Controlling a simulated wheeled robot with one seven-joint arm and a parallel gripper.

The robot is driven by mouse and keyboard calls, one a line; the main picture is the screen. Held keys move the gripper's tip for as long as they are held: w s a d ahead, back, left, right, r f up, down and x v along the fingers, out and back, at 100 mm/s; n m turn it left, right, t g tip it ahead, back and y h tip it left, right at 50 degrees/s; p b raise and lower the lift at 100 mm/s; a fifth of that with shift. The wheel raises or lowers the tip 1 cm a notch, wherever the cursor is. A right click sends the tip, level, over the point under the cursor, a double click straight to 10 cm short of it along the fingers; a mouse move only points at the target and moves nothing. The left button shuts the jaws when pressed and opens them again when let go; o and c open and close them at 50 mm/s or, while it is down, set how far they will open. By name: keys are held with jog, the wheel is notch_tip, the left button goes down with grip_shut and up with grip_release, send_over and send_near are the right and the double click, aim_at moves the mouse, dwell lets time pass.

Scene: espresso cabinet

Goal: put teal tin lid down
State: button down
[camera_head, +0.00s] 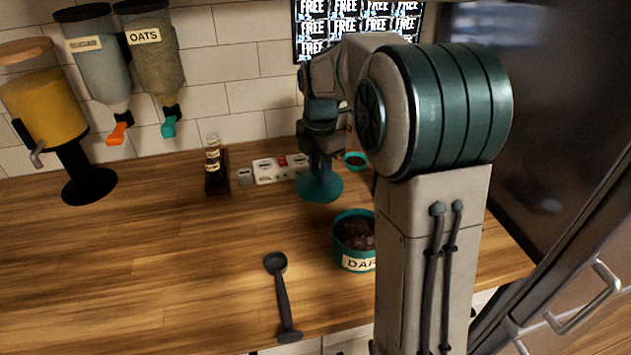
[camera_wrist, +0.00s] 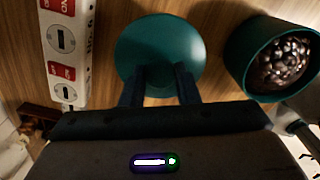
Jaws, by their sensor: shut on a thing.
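The teal tin lid (camera_head: 321,188) is a round teal disc near the back of the wooden counter. My gripper (camera_head: 320,164) is above it and shut on it. In the wrist view the lid (camera_wrist: 160,40) shows flat between and beyond my two finger tips (camera_wrist: 160,75). I cannot tell whether its underside touches the counter or hangs just above it. The open teal tin (camera_head: 354,262), with a label starting "DA", stands nearer the front, partly hidden by my arm. In the wrist view the tin (camera_wrist: 243,40) holds dark round pieces and is apart from the lid.
A white socket strip (camera_head: 270,170) lies close left of the lid. A small teal cup (camera_head: 355,161) is behind right. Dispensers (camera_head: 150,60) hang at back left. The counter's left-centre is clear.

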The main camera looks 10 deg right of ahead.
aim_at(316, 181)
jog(key=shift+w+a+f, duration=0.2)
jog(key=shift+a+f, duration=0.05)
jog(key=shift+a, duration=0.1)
jog(key=shift+a+f, duration=0.1)
jog(key=shift+f, duration=1.95)
jog(key=shift+f, duration=0.2)
jog(key=c, duration=1.1)
grip_release()
jog(key=shift+r, duration=0.1)
